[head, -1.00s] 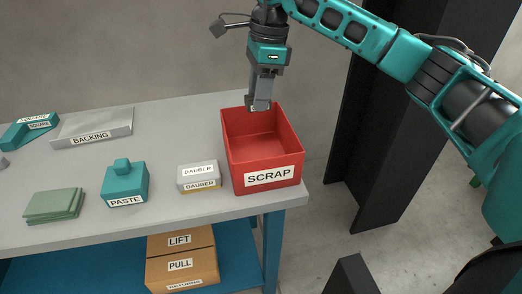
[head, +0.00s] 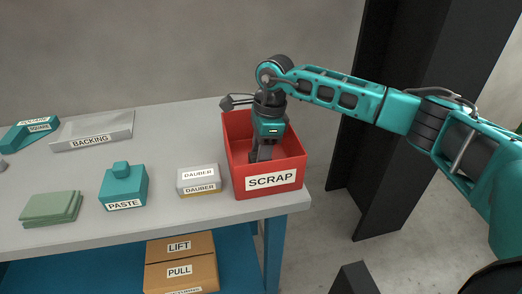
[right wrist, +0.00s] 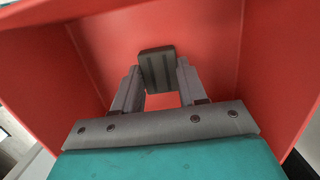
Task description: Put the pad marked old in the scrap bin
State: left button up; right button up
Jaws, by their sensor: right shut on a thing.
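The red scrap bin (head: 268,195), labelled SCRAP, stands at the right end of the table. My right gripper (head: 261,155) points down inside it, below the rim. In the right wrist view, the right gripper (right wrist: 157,80) is shut on a small dark grey ridged pad (right wrist: 157,66), with the red walls around it. No marking on this pad can be read from here, and the head view hides it behind the bin's front wall and the gripper. My left gripper is not in view.
Left of the bin stand a dauber block (head: 199,182), a teal paste pot (head: 124,187), a stack of green pads (head: 51,208) and a grey backing block (head: 93,130). The table's right edge is just beside the bin. Cardboard boxes (head: 181,260) sit on the shelf below.

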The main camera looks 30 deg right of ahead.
jog(key=shift+f, duration=0.2)
jog(key=o, duration=1)
jog(key=shift+o, duration=0.2)
jog(key=shift+r, duration=0.5)
pick_arm(q)
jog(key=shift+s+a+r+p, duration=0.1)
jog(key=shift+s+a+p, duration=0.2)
jog(key=shift+p, duration=0.3)
pick_arm(e)
notch_tip(320, 180, up, 11)
jog(key=d, duration=0.1)
jog(key=shift+s+d+r, duration=0.2)
jog(key=shift+s+d, duration=0.05)
jog(key=shift+d, duration=0.1)
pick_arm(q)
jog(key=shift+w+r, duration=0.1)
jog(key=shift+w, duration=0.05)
